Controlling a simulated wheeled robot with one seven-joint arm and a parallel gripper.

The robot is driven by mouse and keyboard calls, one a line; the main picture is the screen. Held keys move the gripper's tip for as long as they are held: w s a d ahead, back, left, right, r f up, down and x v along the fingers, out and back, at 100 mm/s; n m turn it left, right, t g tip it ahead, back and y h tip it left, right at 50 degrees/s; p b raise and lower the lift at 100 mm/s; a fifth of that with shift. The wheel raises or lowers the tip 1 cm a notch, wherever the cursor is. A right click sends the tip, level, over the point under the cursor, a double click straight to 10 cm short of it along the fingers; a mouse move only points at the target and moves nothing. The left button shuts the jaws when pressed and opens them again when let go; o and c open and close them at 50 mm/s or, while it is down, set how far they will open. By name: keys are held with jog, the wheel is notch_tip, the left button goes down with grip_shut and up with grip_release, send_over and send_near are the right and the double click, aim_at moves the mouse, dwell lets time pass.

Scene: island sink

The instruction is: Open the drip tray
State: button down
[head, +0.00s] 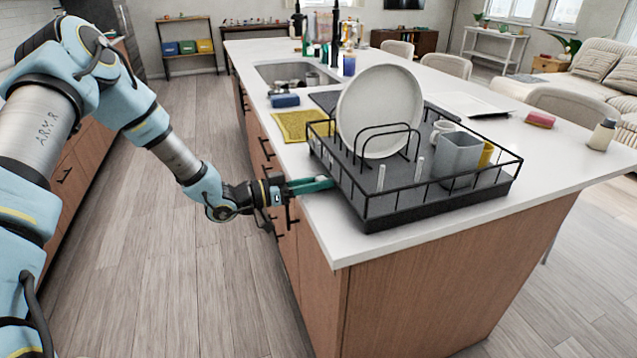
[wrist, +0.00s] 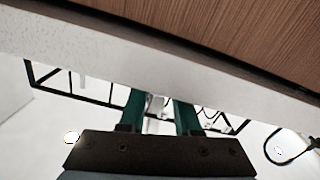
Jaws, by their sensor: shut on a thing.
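A black wire dish rack (head: 513,163) with a dark, low-walled base stands on the white island counter. The drip tray (head: 408,200) is the dark floor at its bottom; how far it stands out is hard to tell. My gripper (head: 324,183) reaches in from the left, over the counter edge, with its green fingers at the rack's left side. It is shut on the tray's edge. In the wrist view, the fingers (wrist: 157,108) stand either side of a small pale piece, with the rack wires beyond. The exact contact is hidden in the head view.
The rack holds a large white plate (head: 380,108), a grey cup (head: 457,158) and other cups. A yellow cloth (head: 298,125) and the sink (head: 293,72) lie behind it. Cabinet fronts with handles run below the counter's left edge. The floor (head: 190,270) at left is clear.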

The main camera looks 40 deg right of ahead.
jog(key=b+v, duration=0.2)
jog(key=v, duration=2.2)
jog(key=shift+b, duration=0.3)
jog(key=shift+w, duration=0.1)
jog(key=c, duration=0.9)
grip_release()
jog(key=shift+d, duration=0.1)
jog(key=b+v, duration=0.3)
jog(key=v, duration=0.7)
jog(key=shift+w+a, duration=0.2)
jog(key=shift+a, duration=0.15)
